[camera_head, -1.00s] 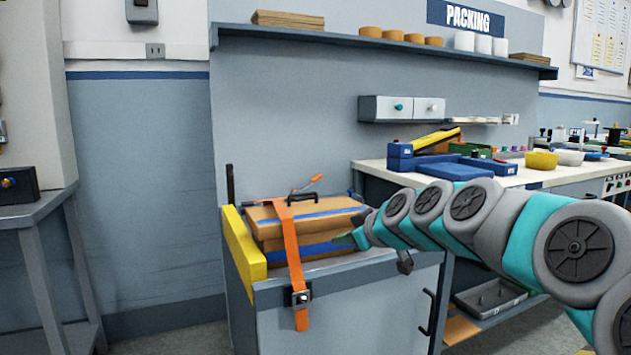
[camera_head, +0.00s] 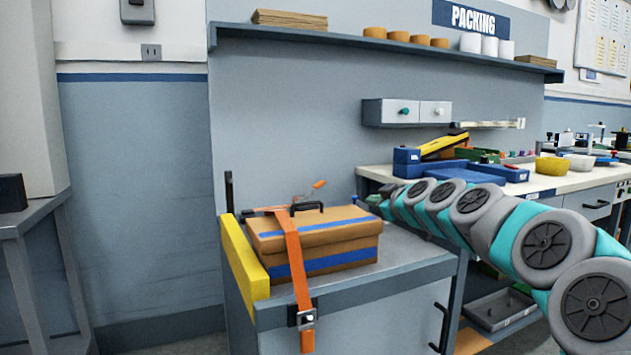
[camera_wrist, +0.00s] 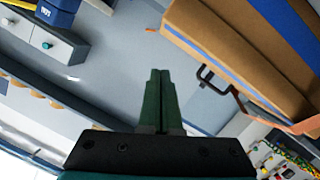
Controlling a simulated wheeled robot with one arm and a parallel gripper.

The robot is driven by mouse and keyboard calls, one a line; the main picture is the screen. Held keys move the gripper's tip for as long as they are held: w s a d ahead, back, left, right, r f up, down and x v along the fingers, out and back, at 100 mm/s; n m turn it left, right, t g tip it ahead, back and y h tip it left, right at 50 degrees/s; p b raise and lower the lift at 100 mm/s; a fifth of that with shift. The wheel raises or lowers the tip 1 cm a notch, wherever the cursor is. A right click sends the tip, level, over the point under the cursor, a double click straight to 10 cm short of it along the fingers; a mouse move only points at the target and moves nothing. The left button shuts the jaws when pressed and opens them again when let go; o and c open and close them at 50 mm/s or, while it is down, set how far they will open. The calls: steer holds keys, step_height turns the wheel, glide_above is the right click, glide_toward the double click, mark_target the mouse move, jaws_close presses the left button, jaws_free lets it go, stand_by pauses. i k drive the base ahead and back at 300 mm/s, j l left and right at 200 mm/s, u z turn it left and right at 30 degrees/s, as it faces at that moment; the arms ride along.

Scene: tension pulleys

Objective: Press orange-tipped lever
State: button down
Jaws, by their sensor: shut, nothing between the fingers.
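The orange-tipped lever (camera_head: 319,184) stands up behind the brown box (camera_head: 325,262) in the head view, its tip slanting up to the right. The box has blue bands, a black handle (camera_head: 307,207) on top and an orange strap (camera_head: 294,258) over its left part. In the wrist view the box (camera_wrist: 225,35) and handle (camera_wrist: 213,80) are at the upper right. My gripper's dark green fingers (camera_wrist: 160,72) are shut and empty, apart from the box. In the head view the arm's end is beyond the box's right side, and its fingertips are hard to make out.
The box sits on a grey cabinet (camera_head: 400,270) with a yellow rail (camera_head: 243,255) along its left side. The strap hangs through a buckle (camera_head: 303,317) at the front. A workbench (camera_head: 545,187) with blue trays is on the right. Wall drawers (camera_head: 407,112) hang above.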

mark_target(318, 185)
steer(key=i+j, duration=0.2)
steer(key=i, duration=0.2)
steer(key=i+j, duration=0.15)
steer(key=i, duration=0.3)
steer(key=i+j, duration=0.2)
steer(key=i, duration=0.2)
